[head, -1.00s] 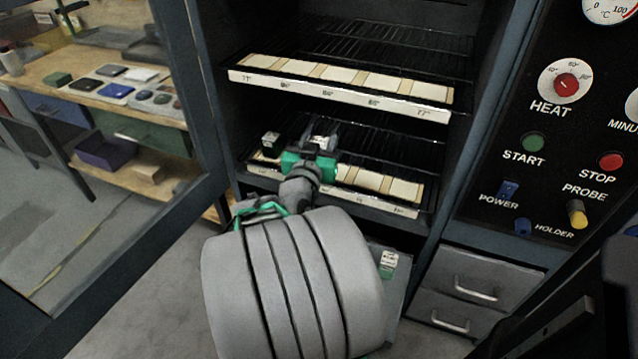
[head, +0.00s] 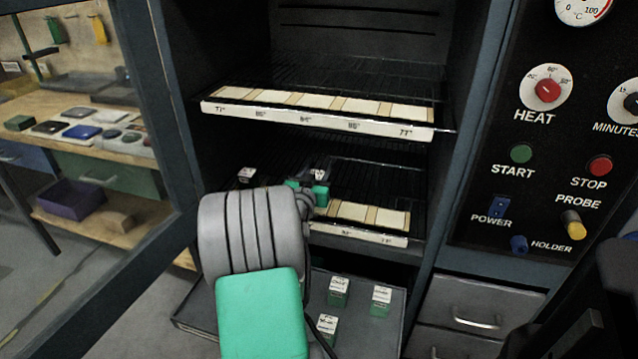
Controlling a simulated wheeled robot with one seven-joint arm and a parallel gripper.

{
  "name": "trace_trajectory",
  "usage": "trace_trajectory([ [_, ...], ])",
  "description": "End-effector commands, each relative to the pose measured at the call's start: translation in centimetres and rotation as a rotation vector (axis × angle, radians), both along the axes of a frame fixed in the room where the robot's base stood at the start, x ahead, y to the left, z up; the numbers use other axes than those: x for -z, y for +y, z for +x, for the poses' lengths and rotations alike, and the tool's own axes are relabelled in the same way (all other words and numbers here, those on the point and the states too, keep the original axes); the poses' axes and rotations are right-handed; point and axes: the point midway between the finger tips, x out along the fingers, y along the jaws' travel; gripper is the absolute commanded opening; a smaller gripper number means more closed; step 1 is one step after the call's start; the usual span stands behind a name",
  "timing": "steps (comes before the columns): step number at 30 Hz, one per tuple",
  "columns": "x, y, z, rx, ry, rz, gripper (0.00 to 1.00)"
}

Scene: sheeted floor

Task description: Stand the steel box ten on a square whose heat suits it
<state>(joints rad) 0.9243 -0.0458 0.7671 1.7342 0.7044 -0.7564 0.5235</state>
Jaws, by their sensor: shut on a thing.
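My gripper (head: 313,188) reaches into the open cabinet above the lower rack. It is shut on a small box with a white-labelled top (head: 319,174). The label is too small to read, so I cannot tell its number here. The lower rack has a row of pale squares (head: 347,212) behind a white label strip (head: 345,232); my arm hides its left part. I cannot tell whether the held box touches the rack. The upper rack has a row of pale squares (head: 320,102) over a heat strip (head: 302,119), reading about 77° at both ends and higher between.
A dark box with a white top (head: 247,175) stands at the lower rack's left. Below, a grey tray (head: 190,318) holds green boxes with white tops (head: 381,299). The open door (head: 165,235) is on the left, the control panel (head: 545,200) on the right.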

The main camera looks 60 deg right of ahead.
Motion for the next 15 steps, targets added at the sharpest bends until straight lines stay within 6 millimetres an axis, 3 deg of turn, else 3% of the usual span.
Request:
trace_trajectory([
  [1,1.4,0.0,0.0,0.000,0.002,0.002,0.00],
  [4,3.0,0.1,0.0,0.000,0.001,0.002,0.00],
  [15,3.3,0.1,0.0,0.000,-0.001,-0.001,0.00],
])
